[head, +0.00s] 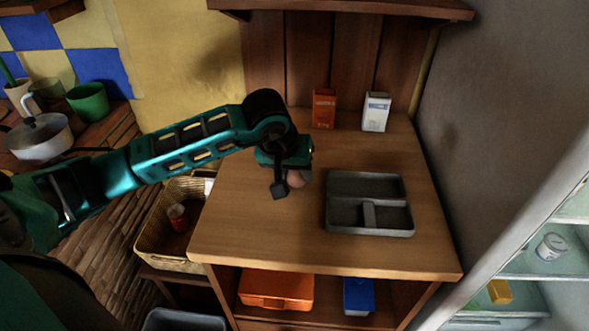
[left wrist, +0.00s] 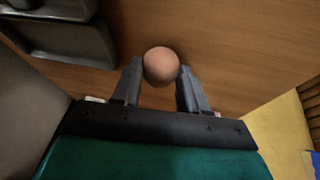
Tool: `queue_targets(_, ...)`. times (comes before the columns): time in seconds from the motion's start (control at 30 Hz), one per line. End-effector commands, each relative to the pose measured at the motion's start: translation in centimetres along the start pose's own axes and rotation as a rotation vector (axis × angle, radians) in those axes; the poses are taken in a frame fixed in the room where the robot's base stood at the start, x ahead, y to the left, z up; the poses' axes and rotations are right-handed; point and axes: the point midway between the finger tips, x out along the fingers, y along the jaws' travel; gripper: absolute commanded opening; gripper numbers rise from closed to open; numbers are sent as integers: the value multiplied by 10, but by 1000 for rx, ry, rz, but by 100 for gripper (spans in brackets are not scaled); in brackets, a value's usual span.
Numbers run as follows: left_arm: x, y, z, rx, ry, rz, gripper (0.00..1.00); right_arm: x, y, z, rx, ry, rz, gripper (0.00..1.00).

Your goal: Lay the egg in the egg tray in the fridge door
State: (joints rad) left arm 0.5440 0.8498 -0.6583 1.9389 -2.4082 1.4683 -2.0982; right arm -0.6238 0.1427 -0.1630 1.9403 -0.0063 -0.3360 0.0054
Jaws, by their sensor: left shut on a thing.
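A brown egg (head: 298,178) is at the wooden cabinet top, partly hidden by my left gripper (head: 288,187) in the head view. In the left wrist view the egg (left wrist: 160,66) sits between the two fingertips of my left gripper (left wrist: 159,78), which is shut on it. I cannot tell whether the egg still touches the wood. The fridge (head: 515,262) stands at the right edge with pale shelves in view. I cannot make out an egg tray in its door. My right gripper is not in view.
A grey divided tray (head: 370,230) lies on the cabinet top (head: 330,257) just right of the egg. An orange box (head: 324,108) and a white carton (head: 375,112) stand at the back. A wicker basket (head: 150,238) is at the left. A grey wall (head: 490,130) rises at the right.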

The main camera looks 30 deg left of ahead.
Motion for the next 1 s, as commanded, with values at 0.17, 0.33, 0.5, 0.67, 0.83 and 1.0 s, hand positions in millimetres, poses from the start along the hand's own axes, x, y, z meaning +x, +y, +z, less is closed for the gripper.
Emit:
queue_targets(0.17, 0, 0, -1, 0, 1, 1, 32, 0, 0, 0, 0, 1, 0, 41)
queue_targets(0.33, 2, 0, 1, 0, 0, 0, 46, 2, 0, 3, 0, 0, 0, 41)
queue_targets(0.5, 2, 0, 1, 0, 0, 0, 62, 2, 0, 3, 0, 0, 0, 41)
queue_targets(0.67, 2, 0, 1, 0, 0, 1, 69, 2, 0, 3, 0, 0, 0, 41)
queue_targets(0.83, 1, 0, 0, 0, 0, 1, 69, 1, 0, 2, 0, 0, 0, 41)
queue_targets(1.0, -14, 0, -2, 2, 4, 1, 69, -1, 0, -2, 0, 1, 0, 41)
